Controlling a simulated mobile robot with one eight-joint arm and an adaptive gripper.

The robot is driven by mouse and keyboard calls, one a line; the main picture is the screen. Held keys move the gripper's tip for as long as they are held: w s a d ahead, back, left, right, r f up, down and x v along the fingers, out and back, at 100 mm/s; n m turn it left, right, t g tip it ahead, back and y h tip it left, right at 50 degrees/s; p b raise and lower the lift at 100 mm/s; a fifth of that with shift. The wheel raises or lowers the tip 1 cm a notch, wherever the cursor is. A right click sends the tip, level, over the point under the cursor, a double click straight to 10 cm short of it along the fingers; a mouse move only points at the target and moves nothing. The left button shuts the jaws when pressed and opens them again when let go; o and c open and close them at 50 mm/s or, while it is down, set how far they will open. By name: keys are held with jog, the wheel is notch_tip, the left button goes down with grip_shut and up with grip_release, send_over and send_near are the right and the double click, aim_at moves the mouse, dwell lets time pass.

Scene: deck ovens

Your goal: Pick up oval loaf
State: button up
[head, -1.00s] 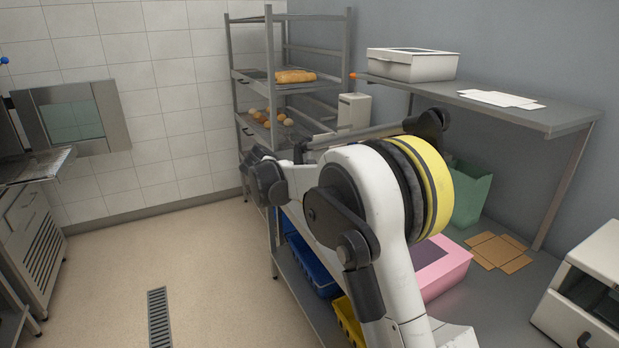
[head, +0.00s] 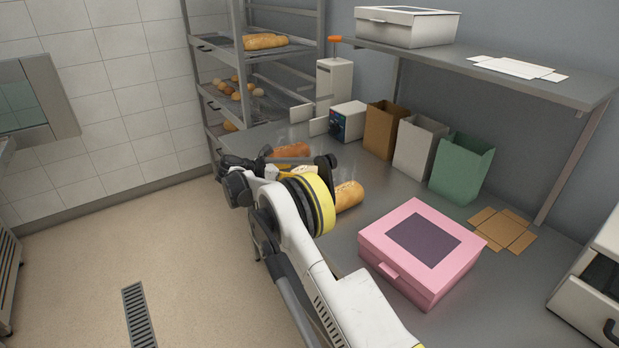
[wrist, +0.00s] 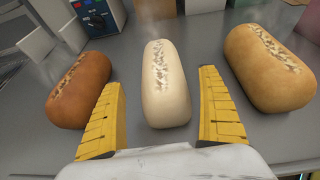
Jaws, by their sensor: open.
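Three long loaves with scored, flaky tops lie in a row on the steel table. In the wrist view a brown loaf (wrist: 80,90) is at left, a pale cream loaf (wrist: 165,85) in the middle and a golden loaf (wrist: 268,68) at right. I cannot tell which one the task calls the oval loaf. My gripper (wrist: 162,78) is open, its yellow fingers on either side of the pale loaf's near part, with visible gaps. In the head view the brown loaf (head: 291,150) and golden loaf (head: 349,195) show; my arm partly hides the pale loaf.
A pink box (head: 422,250) stands on the table at the near right. Paper bags in brown (head: 384,130), white (head: 418,148) and green (head: 461,168) stand behind, with a small device (head: 348,121) beside them. A shelf (head: 500,75) overhangs the table. A bread rack (head: 235,70) stands at the back.

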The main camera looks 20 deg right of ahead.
jog(key=b+x, duration=0.1)
jog(key=x, duration=0.1)
jog(key=f+b+x, duration=0.1)
jog(key=x, duration=0.2)
jog(key=shift+s+a+f+b, duration=0.1)
jog(key=shift+s+b, duration=0.1)
jog(key=shift+b, duration=0.1)
jog(key=shift+w+d, duration=0.1)
jog(key=shift+d, duration=0.15)
jog(key=shift+a, duration=0.1)
jog(key=c, duration=1.4)
